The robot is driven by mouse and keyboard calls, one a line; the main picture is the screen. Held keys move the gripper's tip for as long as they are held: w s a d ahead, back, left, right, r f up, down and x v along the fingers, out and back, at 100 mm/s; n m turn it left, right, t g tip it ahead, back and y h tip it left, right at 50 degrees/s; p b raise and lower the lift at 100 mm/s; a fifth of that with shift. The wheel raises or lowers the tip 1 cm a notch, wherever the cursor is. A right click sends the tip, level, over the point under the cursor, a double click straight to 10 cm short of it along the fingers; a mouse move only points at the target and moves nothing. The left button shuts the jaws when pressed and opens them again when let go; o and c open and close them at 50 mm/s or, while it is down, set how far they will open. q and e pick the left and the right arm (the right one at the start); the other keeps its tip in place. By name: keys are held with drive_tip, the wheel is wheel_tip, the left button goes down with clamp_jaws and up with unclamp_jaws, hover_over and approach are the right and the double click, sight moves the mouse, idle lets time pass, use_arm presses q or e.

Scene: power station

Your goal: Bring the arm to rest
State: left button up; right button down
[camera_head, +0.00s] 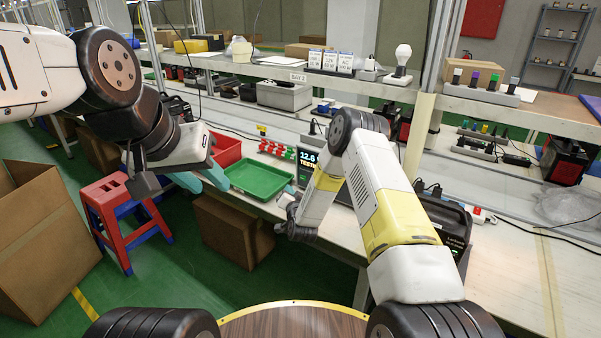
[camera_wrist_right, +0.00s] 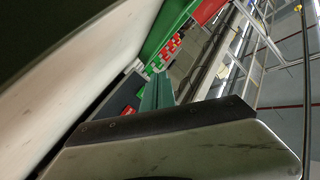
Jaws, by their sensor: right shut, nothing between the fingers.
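My left arm comes in from the left, with its black and white wrist above the aisle. My left gripper (camera_head: 201,179) is open, its teal fingertips apart and nothing seen between them, just in front of the green tray. My right arm, white and yellow, is bent at the elbow over the bench. Its forearm slopes down to a dark wrist end at the bench's front edge. My right gripper is mostly hidden in the head view. In the right wrist view its teal fingertips (camera_wrist_right: 157,92) are together, shut and empty.
A green tray (camera_head: 258,181) and a red bin (camera_head: 226,148) sit on the bench (camera_head: 500,268). A meter with a lit screen (camera_head: 307,158) stands behind my right forearm. A red and blue stool (camera_head: 107,190) and cardboard boxes (camera_head: 232,232) stand on the green floor.

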drive_tip(key=shift+r, duration=0.1)
drive_tip(key=s+d+r+n+g, duration=0.1)
drive_tip(key=d+r+n+g, duration=0.1)
drive_tip(key=r, duration=0.8)
drive_tip(key=s+d+r+n+g, duration=0.1)
drive_tip(key=d+r, duration=0.1)
drive_tip(key=r, duration=0.8)
drive_tip(key=s+d+r+n+g, duration=0.15)
drive_tip(key=s+d+r, duration=0.25)
drive_tip(key=s+r, duration=0.4)
drive_tip(key=s+d+r+g, duration=0.1)
drive_tip(key=s+d+r, duration=0.1)
drive_tip(key=s, duration=0.9)
drive_tip(key=s+d+r+n+g, duration=0.1)
drive_tip(key=s+d+r+g, duration=0.1)
drive_tip(key=s, duration=0.9)
drive_tip(key=s+d+r+g, duration=0.2)
drive_tip(key=s+d, duration=0.1)
drive_tip(key=s, duration=0.9)
drive_tip(key=shift+n, duration=0.35)
drive_tip(key=shift+s+d+r+g, duration=0.1)
drive_tip(key=shift+g, duration=0.15)
